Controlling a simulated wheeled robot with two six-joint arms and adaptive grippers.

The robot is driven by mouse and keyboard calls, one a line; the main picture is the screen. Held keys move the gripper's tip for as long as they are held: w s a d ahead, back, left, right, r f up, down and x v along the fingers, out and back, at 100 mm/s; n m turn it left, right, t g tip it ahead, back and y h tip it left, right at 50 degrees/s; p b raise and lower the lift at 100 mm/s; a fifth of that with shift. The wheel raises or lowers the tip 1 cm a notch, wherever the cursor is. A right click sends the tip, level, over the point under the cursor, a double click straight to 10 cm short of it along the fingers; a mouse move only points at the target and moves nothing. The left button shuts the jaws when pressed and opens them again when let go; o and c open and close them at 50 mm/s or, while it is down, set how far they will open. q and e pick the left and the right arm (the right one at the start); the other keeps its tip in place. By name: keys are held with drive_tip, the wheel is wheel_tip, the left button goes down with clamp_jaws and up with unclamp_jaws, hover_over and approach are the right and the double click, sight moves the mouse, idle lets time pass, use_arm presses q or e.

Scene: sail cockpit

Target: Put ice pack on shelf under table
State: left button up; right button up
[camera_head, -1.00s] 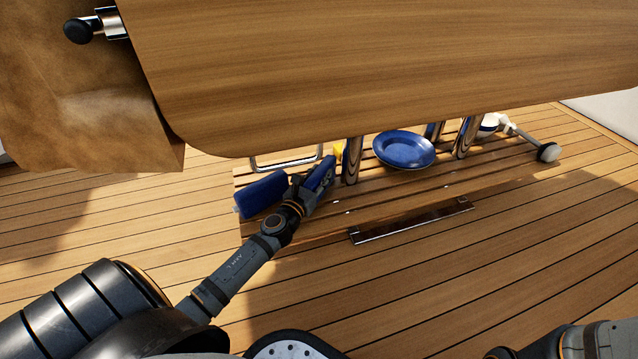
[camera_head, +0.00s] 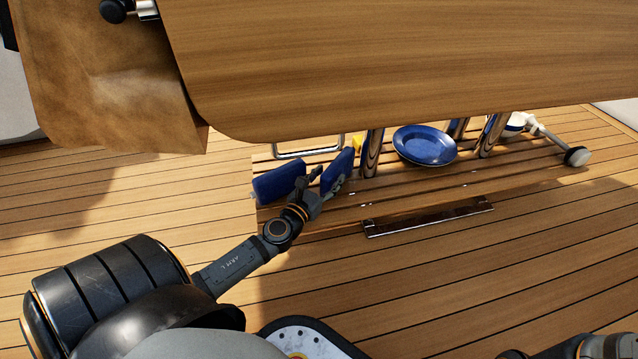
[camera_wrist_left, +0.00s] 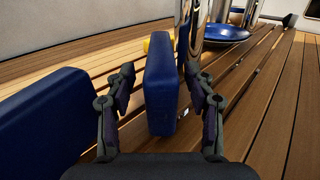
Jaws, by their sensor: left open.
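A blue ice pack (camera_head: 338,170) stands on edge on the slatted wooden shelf (camera_head: 410,195) under the table (camera_head: 400,60). My left gripper (camera_head: 318,188) is open at its near end. In the left wrist view the ice pack (camera_wrist_left: 160,85) stands between the spread fingers of the gripper (camera_wrist_left: 160,100), with a gap on both sides. A second blue block (camera_head: 279,183) of similar look stands to its left and also shows in the left wrist view (camera_wrist_left: 40,120). Only a small part of my right gripper (camera_head: 512,354) shows at the bottom edge.
A blue plate (camera_head: 425,145) lies on the shelf to the right, among chrome table legs (camera_head: 372,152). A small yellow thing (camera_head: 357,144) is behind the ice pack. A metal rail (camera_head: 310,149) is at the back left. The deck in front is clear.

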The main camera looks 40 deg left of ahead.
use_arm(q)
drive_tip(key=s, duration=0.6)
drive_tip(key=shift+s+d+r, duration=0.15)
drive_tip(key=shift+s+d, duration=0.1)
